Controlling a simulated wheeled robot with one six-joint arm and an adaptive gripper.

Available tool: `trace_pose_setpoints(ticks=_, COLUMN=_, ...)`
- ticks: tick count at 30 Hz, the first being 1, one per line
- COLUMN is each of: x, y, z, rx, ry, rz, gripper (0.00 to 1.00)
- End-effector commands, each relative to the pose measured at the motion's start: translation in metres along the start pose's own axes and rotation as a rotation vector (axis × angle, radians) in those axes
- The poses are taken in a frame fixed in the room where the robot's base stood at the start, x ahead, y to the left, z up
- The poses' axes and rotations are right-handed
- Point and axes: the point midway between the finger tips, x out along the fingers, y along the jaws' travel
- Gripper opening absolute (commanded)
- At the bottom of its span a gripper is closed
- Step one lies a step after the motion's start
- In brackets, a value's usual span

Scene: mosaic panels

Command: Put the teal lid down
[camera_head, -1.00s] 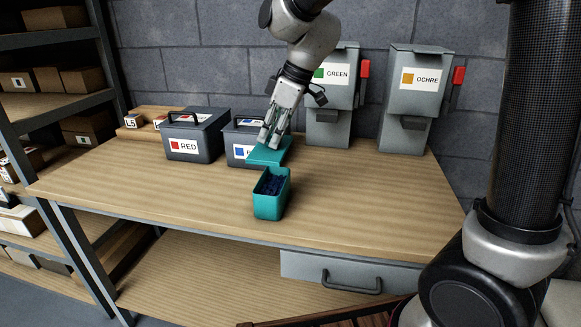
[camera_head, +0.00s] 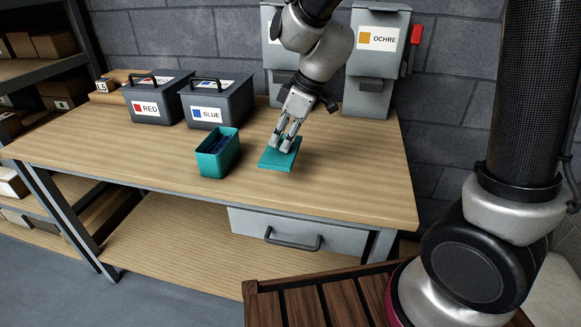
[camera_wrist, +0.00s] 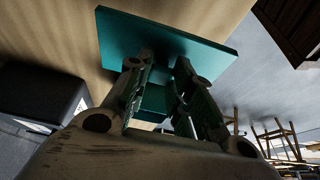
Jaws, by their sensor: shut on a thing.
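The teal lid (camera_head: 272,160) is a flat plate at or just above the wooden bench top, to the right of the teal box; I cannot tell whether it touches the wood. My gripper (camera_head: 286,146) points down over it and is shut on its raised middle part. The wrist view also shows the lid (camera_wrist: 165,38) level beyond the fingers, with my gripper (camera_wrist: 160,85) around its grip. The teal box (camera_head: 217,163) stands open and upright on the bench with dark blue pieces in it.
The bench top (camera_head: 350,185) is clear to the right and in front of the lid. A RED case (camera_head: 147,108) and a BLUE case (camera_head: 206,114) stand behind the box. A grey OCHRE dispenser (camera_head: 376,65) is at the back right. A slatted wooden surface (camera_head: 335,303) is at the front.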

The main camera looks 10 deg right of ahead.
Motion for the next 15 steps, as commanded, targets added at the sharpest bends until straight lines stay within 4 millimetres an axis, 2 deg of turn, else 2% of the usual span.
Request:
trace_pose_setpoints(ticks=3, x=0.020, y=0.000, z=0.009, rx=0.002, ry=-0.003, rz=-0.001, gripper=0.06)
trace_pose_setpoints(ticks=15, x=0.064, y=0.000, z=0.026, rx=0.001, ry=-0.001, rz=0.000, gripper=0.06)
